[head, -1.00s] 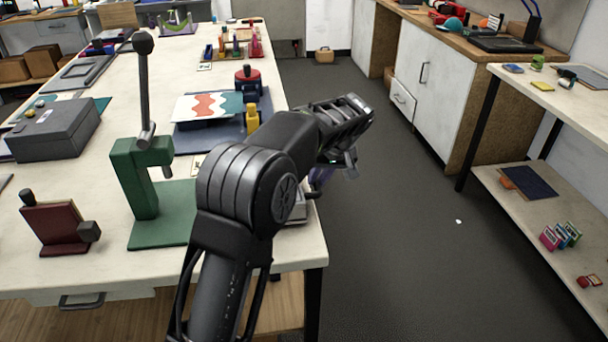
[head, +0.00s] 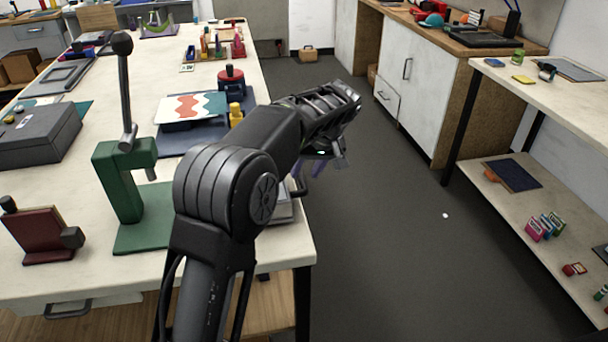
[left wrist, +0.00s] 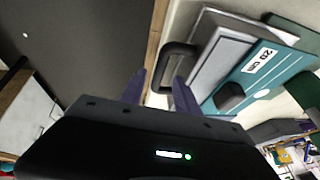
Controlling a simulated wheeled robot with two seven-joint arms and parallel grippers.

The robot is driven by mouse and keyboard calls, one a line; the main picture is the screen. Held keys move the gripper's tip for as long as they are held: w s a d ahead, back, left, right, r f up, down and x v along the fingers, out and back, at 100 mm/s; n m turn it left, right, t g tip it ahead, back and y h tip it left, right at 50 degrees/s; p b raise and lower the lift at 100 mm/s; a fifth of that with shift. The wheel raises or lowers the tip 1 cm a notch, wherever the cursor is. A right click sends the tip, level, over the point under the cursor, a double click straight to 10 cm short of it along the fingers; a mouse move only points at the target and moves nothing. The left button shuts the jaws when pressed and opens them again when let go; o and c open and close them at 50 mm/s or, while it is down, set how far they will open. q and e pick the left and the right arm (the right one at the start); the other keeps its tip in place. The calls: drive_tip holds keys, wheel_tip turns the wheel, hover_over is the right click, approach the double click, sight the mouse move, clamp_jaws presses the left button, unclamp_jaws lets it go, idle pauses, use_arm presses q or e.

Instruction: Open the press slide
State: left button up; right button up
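My left gripper (head: 320,168) hangs just off the right edge of the worktable, with purple fingers pointing down. In the left wrist view its two fingers (left wrist: 160,80) are apart, so it is open. A dark bar handle (left wrist: 178,60) shows at their tips, on a grey flat slide (left wrist: 220,50) by the table edge. I see nothing gripped, and contact with the handle cannot be told. A teal plate (left wrist: 265,75) marked "20 cm" with a black knob (left wrist: 230,97) lies beside the grey part. In the head view my arm hides most of the slide (head: 284,209). My right gripper is not in view.
A green lever press (head: 122,185) and a dark red block device (head: 45,235) stand on the worktable (head: 215,78), left of my arm. A blue tray with a patterned sheet (head: 190,107) lies behind. The floor (head: 390,190) to the right is open, up to a shelf unit (head: 520,200).

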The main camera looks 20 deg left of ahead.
use_arm(q)
drive_tip(key=v, duration=0.5)
drive_tip(key=shift+r, duration=0.15)
drive_tip(key=w+d+f+m+t+h, duration=0.3)
drive_tip(key=w+d+f+m, duration=0.2)
drive_tip(key=d+f, duration=0.15)
drive_tip(key=s+d+f+m+h, duration=0.1)
drive_tip(key=s+d+f+h, duration=0.1)
drive_tip(key=d+f, duration=0.45)
drive_tip(key=s+d+f+m+h, duration=0.1)
drive_tip(key=s+d+f+m, duration=0.2)
drive_tip(key=f, duration=0.7)
drive_tip(key=s+d+f+n+g+h, duration=0.1)
drive_tip(key=s+d+f, duration=0.1)
drive_tip(key=s+f, duration=0.5)
drive_tip(key=s+d+f+h, duration=0.1)
drive_tip(key=s+d+f, duration=0.2)
drive_tip(key=s+f, duration=0.45)
drive_tip(key=s+f+n+g, duration=0.1)
drive_tip(key=s+f+g, duration=0.1)
drive_tip(key=s, duration=0.8)
drive_tip(key=s+f+n+g, duration=0.1)
drive_tip(key=s+f, duration=0.2)
drive_tip(key=s, duration=0.7)
drive_tip(key=shift+s+d+n+g+h, duration=0.2)
drive_tip(key=shift+s+n+g+h, duration=0.1)
drive_tip(key=shift+g, duration=0.1)
